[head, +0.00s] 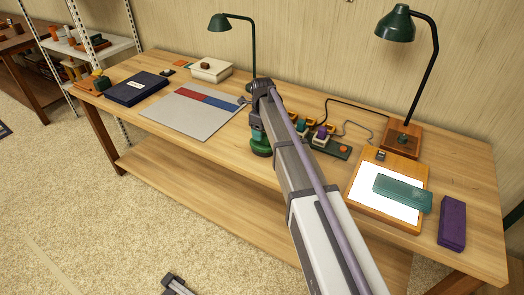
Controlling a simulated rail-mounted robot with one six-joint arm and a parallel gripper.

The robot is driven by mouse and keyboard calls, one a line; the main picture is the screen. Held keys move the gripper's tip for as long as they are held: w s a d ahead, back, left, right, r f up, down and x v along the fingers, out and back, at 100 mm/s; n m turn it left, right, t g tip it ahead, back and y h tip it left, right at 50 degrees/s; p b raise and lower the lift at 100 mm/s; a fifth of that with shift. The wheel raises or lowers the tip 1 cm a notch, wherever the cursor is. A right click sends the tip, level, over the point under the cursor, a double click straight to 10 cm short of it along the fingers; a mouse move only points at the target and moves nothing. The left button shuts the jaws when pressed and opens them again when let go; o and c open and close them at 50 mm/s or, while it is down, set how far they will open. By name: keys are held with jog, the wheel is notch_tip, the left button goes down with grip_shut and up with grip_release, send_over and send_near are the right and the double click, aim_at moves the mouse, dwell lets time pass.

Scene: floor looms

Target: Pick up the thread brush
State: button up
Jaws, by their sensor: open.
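I cannot make out the thread brush for certain in the head view; it may be hidden behind my arm or too small to tell. My arm reaches from the bottom right over the long wooden table (200,80). Its dark end, with my gripper (257,124), is near the table's front edge at the middle. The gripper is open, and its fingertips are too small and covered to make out. A dark green round shape (261,146) shows just below it; I cannot tell what it is or whether they touch.
A grey board (185,118) with red and blue strips and a dark blue book (137,88) lie left. Small coloured items and a green panel (332,147) stand right of my arm. A lit pad (366,191), purple block (452,222) and two lamps (402,22) (219,22) also show.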

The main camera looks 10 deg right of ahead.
notch_tip(320, 180, down, 3)
jog(key=shift+f+b, duration=0.1)
jog(key=shift+b, duration=0.65)
jog(key=shift+r, duration=0.25)
jog(key=c, duration=1.1)
notch_tip(320, 180, up, 10)
jog(key=p, duration=1.1)
jog(key=shift+r, duration=0.2)
jog(key=shift+f, duration=0.2)
